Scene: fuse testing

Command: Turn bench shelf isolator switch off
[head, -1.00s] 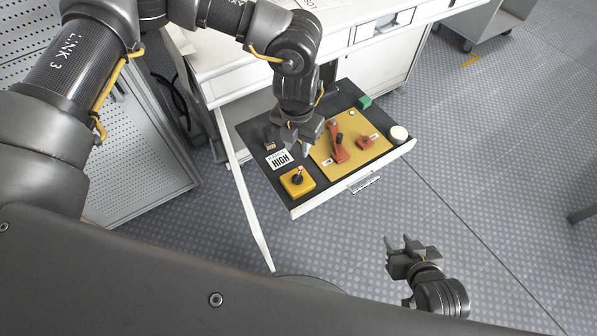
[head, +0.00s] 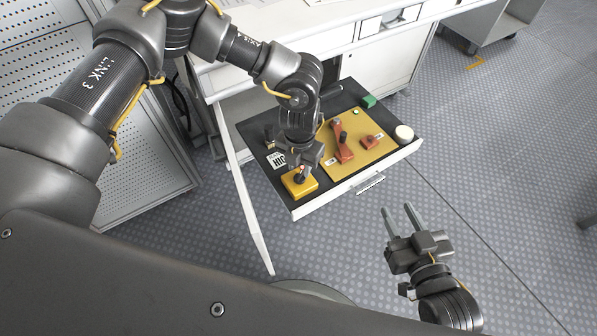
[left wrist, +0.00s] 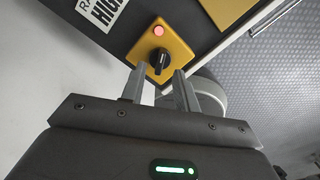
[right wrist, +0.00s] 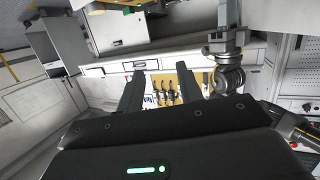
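The isolator switch is a yellow box (head: 299,183) with a black rotary knob, on the front left corner of the pulled-out black shelf (head: 323,195). In the left wrist view the yellow box (left wrist: 160,52) shows a lit red lamp above the black knob (left wrist: 158,62). My left gripper (head: 302,170) is over the box in the head view. In the left wrist view its two fingers (left wrist: 158,82) are apart, just short of the knob and one to each side, with nothing between them. My right gripper (head: 402,220) is open and empty, over the floor right of the shelf.
A mustard panel (head: 358,158) with red-brown lever parts (head: 343,150) lies right of the switch. A green block (head: 368,101), a white round piece (head: 404,132) and a HIGH label (head: 279,160) are also on the shelf.

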